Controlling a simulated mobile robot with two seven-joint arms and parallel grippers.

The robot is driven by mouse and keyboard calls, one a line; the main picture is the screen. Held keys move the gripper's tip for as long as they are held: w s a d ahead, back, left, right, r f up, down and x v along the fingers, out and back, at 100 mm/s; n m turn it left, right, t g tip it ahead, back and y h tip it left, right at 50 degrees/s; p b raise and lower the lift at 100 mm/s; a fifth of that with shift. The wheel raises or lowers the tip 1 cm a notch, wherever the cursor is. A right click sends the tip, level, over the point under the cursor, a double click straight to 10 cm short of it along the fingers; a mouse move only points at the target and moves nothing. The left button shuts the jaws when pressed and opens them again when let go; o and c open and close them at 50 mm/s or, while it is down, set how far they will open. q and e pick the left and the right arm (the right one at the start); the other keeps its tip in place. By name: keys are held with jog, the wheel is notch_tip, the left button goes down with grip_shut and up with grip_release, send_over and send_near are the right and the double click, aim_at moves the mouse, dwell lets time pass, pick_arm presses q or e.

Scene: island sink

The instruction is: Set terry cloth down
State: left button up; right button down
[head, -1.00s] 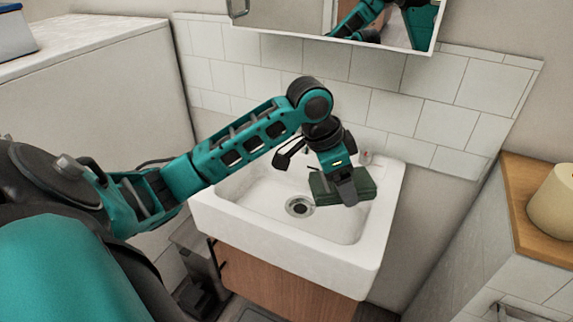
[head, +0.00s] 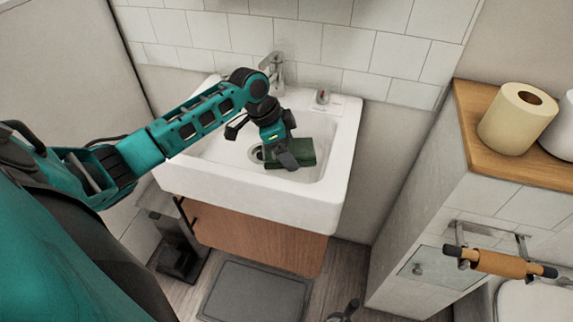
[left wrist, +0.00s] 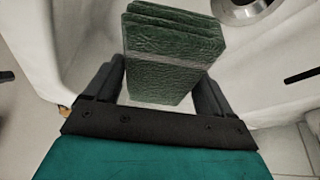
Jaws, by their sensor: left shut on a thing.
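The terry cloth (head: 306,153) is a dark green folded stack. It is over the white sink basin, right of the drain (head: 257,154). My left gripper (head: 288,160) is shut on it from the near side. In the left wrist view the cloth (left wrist: 165,72) stands between the two dark fingers of my left gripper (left wrist: 165,90), with its layered edge at the top. Whether the cloth touches the basin floor cannot be told. My right gripper is not in view.
The sink (head: 240,192) has a chrome faucet (head: 274,70) at its back. A wooden-topped ledge (head: 480,135) with a toilet roll (head: 517,118) stands at the right. A grey mat (head: 255,292) lies on the floor.

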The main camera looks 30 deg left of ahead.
aim_at(287, 175)
pick_arm(q)
jog(key=shift+f+b, duration=0.4)
jog(key=shift+f, duration=2.55)
jog(key=o, duration=0.8)
jog(key=shift+f, duration=0.1)
jog(key=shift+o, duration=0.2)
jog(key=shift+a+r, duration=0.1)
jog(key=shift+r, duration=0.3)
jog(key=p+v, duration=0.1)
jog(key=v, duration=1)
jog(key=shift+s+r+p, duration=0.1)
jog(key=shift+r+p, duration=0.15)
jog(key=shift+p, duration=0.15)
